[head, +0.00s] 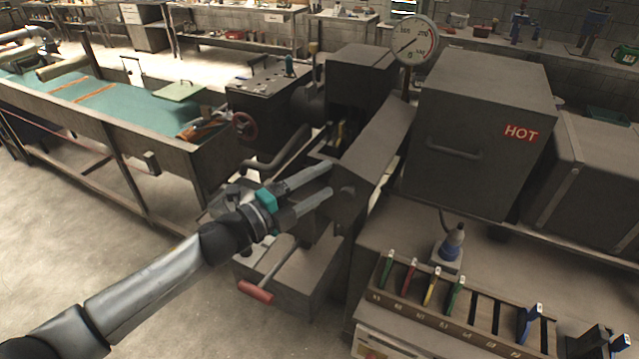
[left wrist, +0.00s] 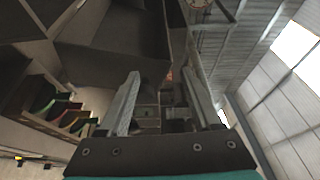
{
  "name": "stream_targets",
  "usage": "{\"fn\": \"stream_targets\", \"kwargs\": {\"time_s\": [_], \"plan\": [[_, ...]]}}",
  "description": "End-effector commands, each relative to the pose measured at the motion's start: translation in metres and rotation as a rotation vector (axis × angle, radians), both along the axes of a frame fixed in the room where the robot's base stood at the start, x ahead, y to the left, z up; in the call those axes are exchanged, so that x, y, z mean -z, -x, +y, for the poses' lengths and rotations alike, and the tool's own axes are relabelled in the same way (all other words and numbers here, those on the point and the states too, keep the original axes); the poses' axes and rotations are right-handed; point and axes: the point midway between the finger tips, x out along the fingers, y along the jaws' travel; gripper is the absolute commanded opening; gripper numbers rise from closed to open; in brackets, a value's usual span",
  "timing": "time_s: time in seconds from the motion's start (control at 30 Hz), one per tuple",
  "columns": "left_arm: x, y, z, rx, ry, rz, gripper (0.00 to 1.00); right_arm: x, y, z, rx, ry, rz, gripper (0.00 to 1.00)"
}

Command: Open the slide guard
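A grey sloped box-shaped cover (head: 378,140) stands in the middle of the head view, on the machine left of the HOT box. It looks like the slide guard, but I cannot tell for certain. My left gripper (head: 331,180) is at the lower left end of this cover, its two fingers apart and pointing at it. I cannot tell whether the fingers touch it. In the left wrist view the gripper (left wrist: 163,95) is open, with no held thing visible between the fingers. My right gripper is not in view.
A grey box marked HOT (head: 480,130) with a handle stands right of the cover, and a dial gauge (head: 414,40) rises behind it. A rack (head: 455,325) of coloured tools lies at lower right. A red-handled lever (head: 256,291) is below my gripper. Floor is clear at left.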

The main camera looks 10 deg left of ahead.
Motion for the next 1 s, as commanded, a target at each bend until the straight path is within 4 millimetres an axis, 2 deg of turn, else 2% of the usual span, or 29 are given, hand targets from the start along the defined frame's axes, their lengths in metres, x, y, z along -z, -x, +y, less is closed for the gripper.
{"fn": "stream_targets", "kwargs": {"time_s": [0.37, 1.0], "plan": [[0.003, 0.007, 0.006, 0.000, -0.002, 0.004, 0.66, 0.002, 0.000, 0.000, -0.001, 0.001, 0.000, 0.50], [0.006, 0.079, 0.070, 0.001, -0.003, 0.004, 0.66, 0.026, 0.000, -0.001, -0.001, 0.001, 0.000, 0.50]]}}
